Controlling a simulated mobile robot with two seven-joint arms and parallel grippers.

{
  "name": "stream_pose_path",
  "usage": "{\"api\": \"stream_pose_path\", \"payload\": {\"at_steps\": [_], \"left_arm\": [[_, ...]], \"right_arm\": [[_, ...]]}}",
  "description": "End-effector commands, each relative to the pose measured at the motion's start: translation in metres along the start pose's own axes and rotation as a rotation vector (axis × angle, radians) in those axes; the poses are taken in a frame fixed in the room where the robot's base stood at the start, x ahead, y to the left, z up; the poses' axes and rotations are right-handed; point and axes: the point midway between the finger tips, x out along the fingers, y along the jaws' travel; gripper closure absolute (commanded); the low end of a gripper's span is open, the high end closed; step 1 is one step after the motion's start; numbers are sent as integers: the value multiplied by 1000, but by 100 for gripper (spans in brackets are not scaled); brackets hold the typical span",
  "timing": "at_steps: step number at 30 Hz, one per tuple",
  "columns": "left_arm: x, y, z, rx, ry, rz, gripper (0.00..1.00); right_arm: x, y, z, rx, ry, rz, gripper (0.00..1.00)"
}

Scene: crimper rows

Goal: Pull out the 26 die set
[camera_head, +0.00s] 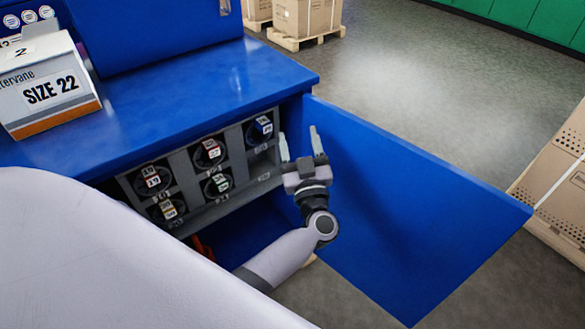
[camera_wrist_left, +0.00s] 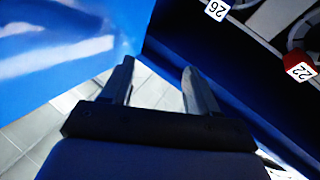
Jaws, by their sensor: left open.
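A white tag reading 26 (camera_wrist_left: 217,10) shows at the top edge of the left wrist view; the die set behind it is mostly cut off. A red-sided tag reading 22 (camera_wrist_left: 300,70) is at the right of that view. In the head view several round dark die sets sit in a grey rack (camera_head: 187,178) inside the blue cabinet, among them one with a blue-and-white tag (camera_head: 263,126) at the right end. The numbers there are too small to read. My left gripper (camera_head: 300,143) is open and empty, right of the rack, between it and the open door. My right gripper is out of view.
The blue cabinet door (camera_head: 420,205) stands open just right of my left gripper. A box marked SIZE 22 (camera_head: 50,88) is on the blue cabinet top (camera_head: 200,90). Cartons on a pallet (camera_head: 305,18) and a tan carton (camera_head: 560,180) stand on the floor beyond.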

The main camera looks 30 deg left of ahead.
Motion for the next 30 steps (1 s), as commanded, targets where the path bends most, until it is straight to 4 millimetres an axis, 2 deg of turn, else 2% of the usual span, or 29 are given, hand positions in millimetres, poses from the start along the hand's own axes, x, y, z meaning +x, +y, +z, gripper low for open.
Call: {"api": "stream_pose_path", "payload": {"at_steps": [1, 3, 9, 17, 30], "left_arm": [[4, -3, 16, 23, -23, -96, 40], [8, -8, 26, 71, -72, -215, 40], [7, -16, 45, 184, -217, -420, 40], [12, -22, 50, 223, -265, -473, 40], [55, -47, 61, 221, -262, -471, 40]], "right_arm": [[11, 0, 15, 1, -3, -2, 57], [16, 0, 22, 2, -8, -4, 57], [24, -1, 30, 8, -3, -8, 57], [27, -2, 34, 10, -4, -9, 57], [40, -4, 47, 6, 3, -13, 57]]}}
